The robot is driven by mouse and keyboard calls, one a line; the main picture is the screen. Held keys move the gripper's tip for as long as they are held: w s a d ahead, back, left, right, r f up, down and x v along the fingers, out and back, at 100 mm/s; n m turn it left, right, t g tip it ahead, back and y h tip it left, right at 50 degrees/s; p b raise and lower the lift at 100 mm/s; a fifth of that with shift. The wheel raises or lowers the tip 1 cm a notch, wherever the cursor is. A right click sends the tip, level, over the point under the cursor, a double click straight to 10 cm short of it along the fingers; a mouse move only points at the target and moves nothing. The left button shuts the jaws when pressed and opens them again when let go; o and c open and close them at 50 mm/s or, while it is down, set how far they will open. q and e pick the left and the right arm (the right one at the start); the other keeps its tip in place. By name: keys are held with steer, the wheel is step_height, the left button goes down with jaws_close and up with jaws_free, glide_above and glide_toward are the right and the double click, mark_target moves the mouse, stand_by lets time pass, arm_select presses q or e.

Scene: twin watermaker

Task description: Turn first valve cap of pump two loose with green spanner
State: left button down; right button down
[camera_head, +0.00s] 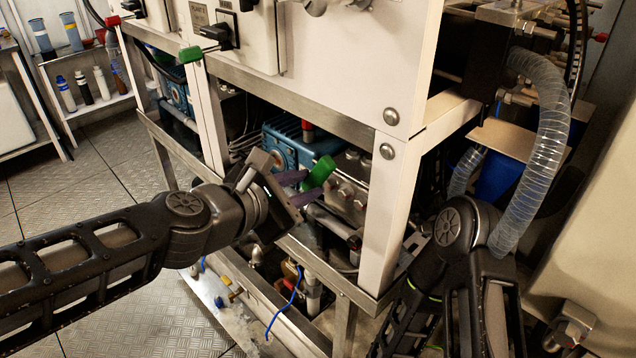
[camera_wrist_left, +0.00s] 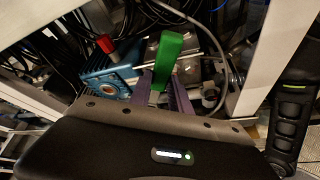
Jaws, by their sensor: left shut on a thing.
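My left gripper (camera_head: 302,188) reaches through the frame opening and is shut on the green spanner (camera_head: 318,172). The spanner's green end sticks up from between the purple fingers; it also shows in the left wrist view (camera_wrist_left: 171,53). Its lower end is hidden. A blue pump (camera_head: 290,145) with a metal head (camera_head: 350,188) sits in the bay behind the gripper. Several valve caps show on the metal head. I cannot tell whether the spanner touches a cap. My right arm stands at the right, with its gripper hidden behind the frame post.
A white post (camera_head: 385,205) borders the bay on the right, and a metal rail (camera_head: 300,255) runs below it. A clear ribbed hose (camera_head: 545,140) hangs at the right. A second blue pump (camera_head: 172,90) sits in the left bay. Open floor (camera_head: 80,185) lies at the left.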

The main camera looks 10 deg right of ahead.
arm_select(q)
steer(key=shift+s+d+r+t+b, duration=0.3)
steer(key=shift+d+r+b, duration=0.05)
steer(key=shift+d+r, duration=0.4)
steer(key=shift+d, duration=0.15)
steer(key=w+d, duration=0.2)
steer(key=d, duration=0.1)
stand_by(0.5)
steer(key=shift+r, duration=0.15)
steer(key=shift+w+d, duration=0.3)
steer(key=shift+d, duration=0.25)
steer(key=shift+w+d, duration=0.3)
steer(key=shift+d, duration=0.2)
stand_by(1.0)
steer(key=shift+p, duration=0.3)
